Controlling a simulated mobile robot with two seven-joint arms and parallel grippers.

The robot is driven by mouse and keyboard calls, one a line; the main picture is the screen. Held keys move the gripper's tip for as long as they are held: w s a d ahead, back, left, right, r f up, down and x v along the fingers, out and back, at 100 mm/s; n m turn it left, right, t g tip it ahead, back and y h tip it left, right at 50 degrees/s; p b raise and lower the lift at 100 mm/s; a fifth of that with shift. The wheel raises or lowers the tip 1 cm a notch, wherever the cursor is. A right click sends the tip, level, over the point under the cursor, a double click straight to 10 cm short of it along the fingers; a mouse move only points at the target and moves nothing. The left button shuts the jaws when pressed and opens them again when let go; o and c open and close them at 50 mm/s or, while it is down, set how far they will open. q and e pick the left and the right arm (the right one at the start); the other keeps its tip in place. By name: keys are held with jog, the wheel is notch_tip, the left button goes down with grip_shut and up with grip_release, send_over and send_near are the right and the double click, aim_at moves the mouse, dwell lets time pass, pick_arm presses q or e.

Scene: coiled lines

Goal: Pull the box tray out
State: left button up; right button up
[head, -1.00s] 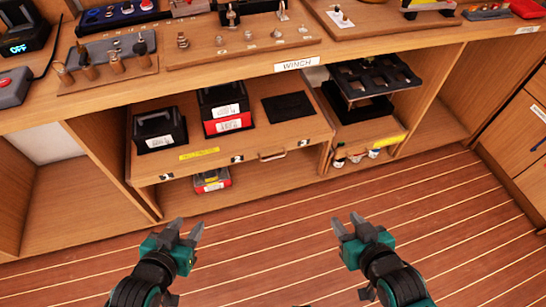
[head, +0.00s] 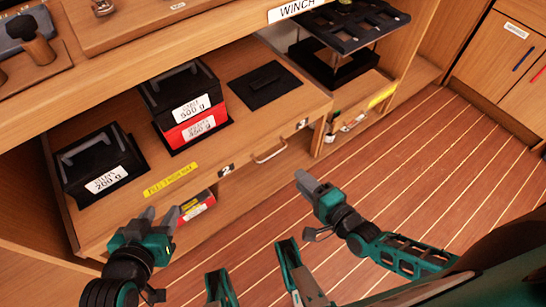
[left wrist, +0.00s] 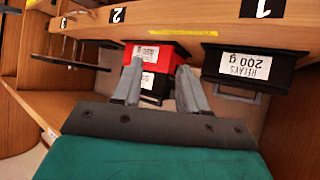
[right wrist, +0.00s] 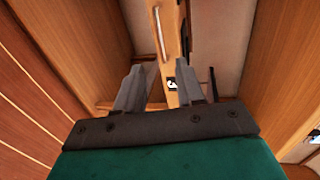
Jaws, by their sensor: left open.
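The box tray (head: 210,184) is a wooden board under the counter, with a yellow label, numbered marks and a metal handle (head: 270,152) on its front. On it are a black box labelled 200 g (head: 98,168), a black box (head: 182,95) stacked on a red one (head: 196,128), and a flat black mat (head: 264,85). My left gripper (head: 159,216) is open and empty in front of the tray's left part. My right gripper (head: 308,206) is open, below and right of the handle, apart from it. The handle also shows beyond its fingers in the right wrist view (right wrist: 160,35).
The counter's front edge (head: 225,40) overhangs the tray. The striped floor (head: 420,165) is clear at right.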

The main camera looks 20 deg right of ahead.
jog(key=b+x, duration=0.3)
jog(key=x, duration=0.8)
jog(key=shift+w, duration=0.25)
jog(key=shift+a, duration=0.1)
grip_shut()
